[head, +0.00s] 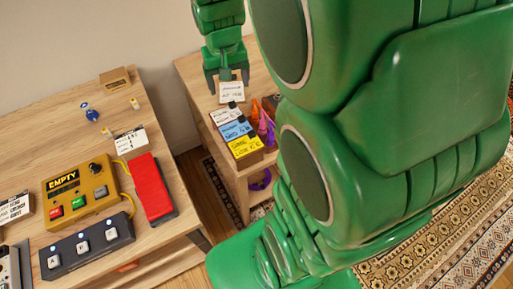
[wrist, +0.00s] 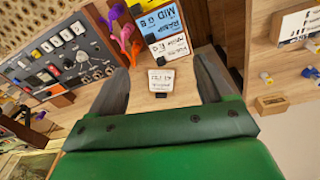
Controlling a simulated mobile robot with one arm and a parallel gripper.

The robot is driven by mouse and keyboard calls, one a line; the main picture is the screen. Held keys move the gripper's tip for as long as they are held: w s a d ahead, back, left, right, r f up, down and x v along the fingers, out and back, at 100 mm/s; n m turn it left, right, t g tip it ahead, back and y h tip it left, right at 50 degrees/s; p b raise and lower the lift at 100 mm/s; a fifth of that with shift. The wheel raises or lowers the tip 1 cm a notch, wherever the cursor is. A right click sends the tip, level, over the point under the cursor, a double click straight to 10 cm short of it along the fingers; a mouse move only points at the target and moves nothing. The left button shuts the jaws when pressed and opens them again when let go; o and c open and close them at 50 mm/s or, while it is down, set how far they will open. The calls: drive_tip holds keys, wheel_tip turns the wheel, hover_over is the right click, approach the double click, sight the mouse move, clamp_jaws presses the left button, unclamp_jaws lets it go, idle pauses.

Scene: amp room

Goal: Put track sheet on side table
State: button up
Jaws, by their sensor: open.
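A small white sheet (head: 231,92) with dark print, too small to read, rests on the wooden side table (head: 196,84) near its back end. It looks like the track sheet. In the wrist view the sheet (wrist: 160,79) lies between my fingertips, with a gap on each side and a dark clip at its edge. My gripper (head: 226,80) is open just over the side table, its fingers pointing down around the sheet; it also shows in the wrist view (wrist: 162,88). Neither finger visibly touches the sheet.
White, blue and yellow labelled boxes (head: 239,143) stand in front of the sheet, with purple and orange items (head: 264,124) beside them. The left table (head: 98,232) holds a yellow EMPTY box (head: 78,194), a red pedal (head: 151,188) and another white sheet (head: 130,141).

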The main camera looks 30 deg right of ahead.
drive_tip(key=s+a+r+n+g, duration=0.1)
drive_tip(key=s+a+r, duration=0.1)
drive_tip(key=s, duration=1)
drive_tip(key=s+a+r+n+g, duration=0.1)
drive_tip(key=s+a+r, duration=0.1)
drive_tip(key=s, duration=0.9)
drive_tip(key=shift+s+a+r+g+y, duration=0.2)
drive_tip(key=shift+s+a+g+y, duration=0.15)
drive_tip(key=shift+a, duration=0.15)
